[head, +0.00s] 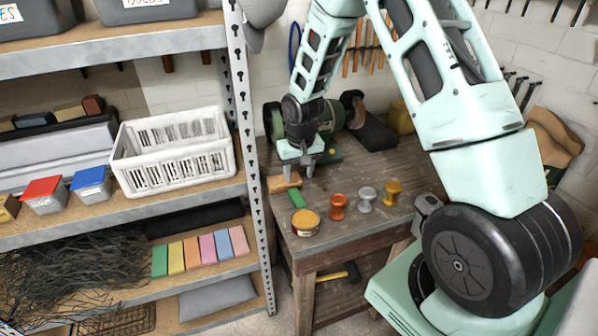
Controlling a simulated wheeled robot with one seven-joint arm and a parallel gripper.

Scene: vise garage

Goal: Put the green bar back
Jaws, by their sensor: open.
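A small green bar (296,198) lies on the wooden workbench (345,229) near its left edge. My gripper (298,172) is open, pointing down above the bench, a little behind the green bar and apart from it. A tan wooden piece (280,184) lies beside the bar, close to the gripper's left finger; I cannot tell whether they touch. On the shelf at left, a row of coloured bars (193,252) includes another green bar (160,260) at its left end.
A round tin (305,222) and orange (338,206), grey (366,199) and yellow (392,193) spools stand on the bench. A bench grinder (335,115) stands behind. A metal shelf post (254,155) separates bench and shelves. A white basket (174,152) sits above the bars.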

